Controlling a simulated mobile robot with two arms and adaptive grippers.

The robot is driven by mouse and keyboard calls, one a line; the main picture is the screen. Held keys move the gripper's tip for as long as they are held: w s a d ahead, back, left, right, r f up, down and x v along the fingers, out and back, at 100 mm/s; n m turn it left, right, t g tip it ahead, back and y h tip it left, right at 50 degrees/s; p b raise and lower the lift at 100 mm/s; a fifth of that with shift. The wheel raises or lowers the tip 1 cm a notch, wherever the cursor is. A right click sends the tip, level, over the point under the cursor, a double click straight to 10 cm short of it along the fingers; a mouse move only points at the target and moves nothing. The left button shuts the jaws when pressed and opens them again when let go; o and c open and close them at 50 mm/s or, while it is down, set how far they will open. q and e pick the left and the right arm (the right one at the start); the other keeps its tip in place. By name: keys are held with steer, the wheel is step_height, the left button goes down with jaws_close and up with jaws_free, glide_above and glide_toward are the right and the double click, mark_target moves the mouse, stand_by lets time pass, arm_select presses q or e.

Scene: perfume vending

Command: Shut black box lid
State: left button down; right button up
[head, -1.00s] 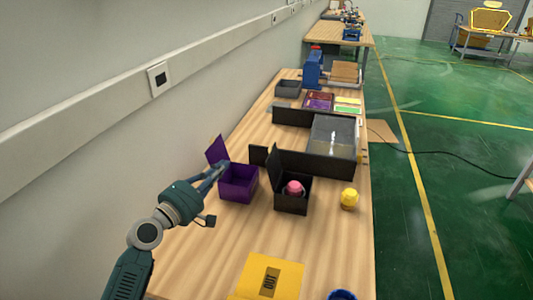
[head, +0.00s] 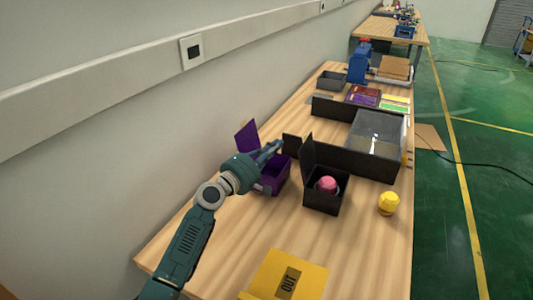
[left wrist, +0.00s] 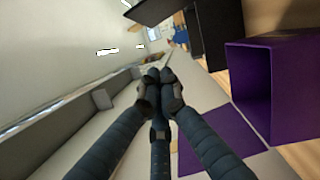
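The black box (head: 324,200) stands on the table in the head view with its lid (head: 307,155) upright on its left side. A pink-topped object (head: 327,185) sits inside it. My left gripper (head: 276,146) is above the open purple box (head: 272,178), left of the black lid and apart from it. In the left wrist view the fingertips (left wrist: 160,78) are together with nothing visible between them. Black panels show beyond them at the top right, and the purple box (left wrist: 268,85) is on the right. My right gripper is not in view.
The purple lid (head: 247,137) stands open near the wall. A large black case (head: 345,160) lies behind the black box. A yellow bottle (head: 388,203) stands to its right and a yellow box marked OUT (head: 285,277) in front. Bare wood lies between them.

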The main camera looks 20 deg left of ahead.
mark_target(307, 156)
arm_select(q)
steer(key=d, duration=0.1)
steer(key=w+d+p, duration=0.1)
steer(key=d, duration=0.1)
steer(key=w+d+r+p, duration=0.1)
steer(key=shift+w+d, duration=0.2)
steer(key=shift+d, duration=0.1)
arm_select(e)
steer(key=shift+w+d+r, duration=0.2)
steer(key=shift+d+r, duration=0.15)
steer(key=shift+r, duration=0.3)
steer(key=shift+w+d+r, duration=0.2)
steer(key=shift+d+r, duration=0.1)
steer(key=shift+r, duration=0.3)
arm_select(q)
steer(key=shift+r, duration=0.1)
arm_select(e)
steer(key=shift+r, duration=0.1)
arm_select(q)
steer(key=shift+d+r+m+p, duration=0.15)
steer(key=shift+d+m+p, duration=0.25)
steer(key=shift+p, duration=0.35)
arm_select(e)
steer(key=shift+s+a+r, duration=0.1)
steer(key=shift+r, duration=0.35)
